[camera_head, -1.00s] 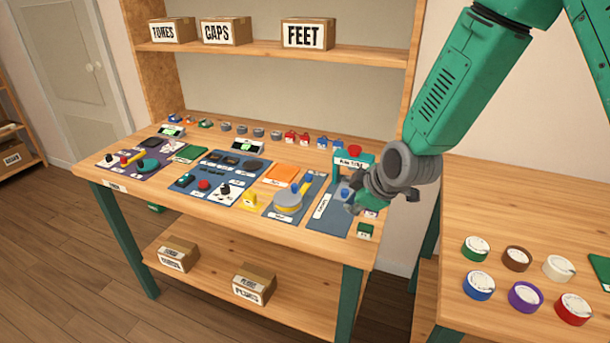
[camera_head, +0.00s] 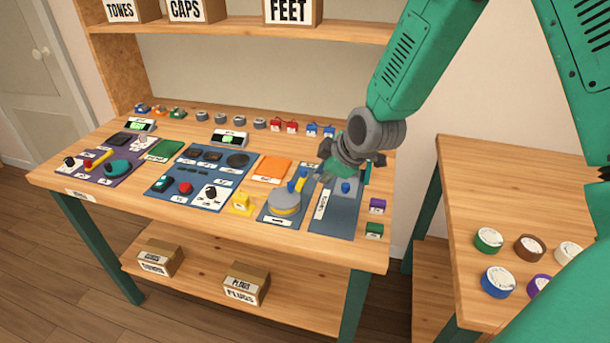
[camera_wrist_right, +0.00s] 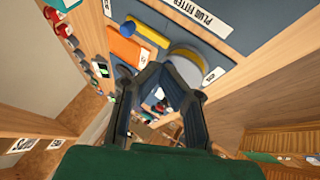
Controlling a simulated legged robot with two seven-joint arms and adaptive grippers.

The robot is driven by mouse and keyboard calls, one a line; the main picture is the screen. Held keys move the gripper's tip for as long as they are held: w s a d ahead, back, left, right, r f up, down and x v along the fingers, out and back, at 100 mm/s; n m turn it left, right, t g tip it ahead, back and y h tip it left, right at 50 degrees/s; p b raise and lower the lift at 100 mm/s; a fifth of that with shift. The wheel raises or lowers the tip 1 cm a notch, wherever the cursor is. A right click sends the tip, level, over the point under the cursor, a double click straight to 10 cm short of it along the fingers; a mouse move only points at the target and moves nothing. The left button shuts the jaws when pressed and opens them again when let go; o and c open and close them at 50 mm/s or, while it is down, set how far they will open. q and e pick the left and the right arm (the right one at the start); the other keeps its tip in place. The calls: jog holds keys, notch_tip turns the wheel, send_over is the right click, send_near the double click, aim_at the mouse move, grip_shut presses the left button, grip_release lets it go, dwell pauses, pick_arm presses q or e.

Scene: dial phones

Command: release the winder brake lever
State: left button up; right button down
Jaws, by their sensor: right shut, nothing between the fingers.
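The winder shows in the head view as a grey disc (camera_head: 285,202) with a yellow rim on a blue-grey panel. Beside its upper right is a short yellow lever (camera_head: 301,183) with a blue end, which I take to be the brake lever. In the right wrist view the yellow lever (camera_wrist_right: 146,33) lies beyond the fingers, near the grey disc (camera_wrist_right: 188,66). My right gripper (camera_head: 326,173) is shut and empty, just right of the lever; the wrist view shows its fingers (camera_wrist_right: 158,72) too. My left gripper is out of view.
The plug fitter panel (camera_head: 330,217) with a blue knob is right of the winder. An orange pad (camera_head: 271,168) lies behind it, a yellow block (camera_head: 241,203) to its left. Purple (camera_head: 377,205) and green (camera_head: 374,230) blocks sit near the right edge.

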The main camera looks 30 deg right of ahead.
aim_at(308, 179)
jog(key=b+x, duration=0.1)
jog(key=x, duration=0.7)
jog(key=shift+w+a+f, duration=0.15)
jog(key=shift+f, duration=0.1)
jog(key=w, duration=0.1)
jog(key=w+d, duration=0.1)
jog(key=w, duration=0.1)
jog(key=shift+d+f, duration=0.3)
jog(key=shift+d, duration=0.05)
jog(key=shift+w+d, duration=0.35)
jog(key=shift+w, duration=0.05)
jog(key=shift+w+d, duration=0.1)
jog(key=shift+w, duration=0.1)
jog(key=shift+w+d, duration=0.85)
jog(key=shift+d, duration=0.2)
jog(key=shift+r, duration=0.1)
jog(key=shift+a, duration=0.1)
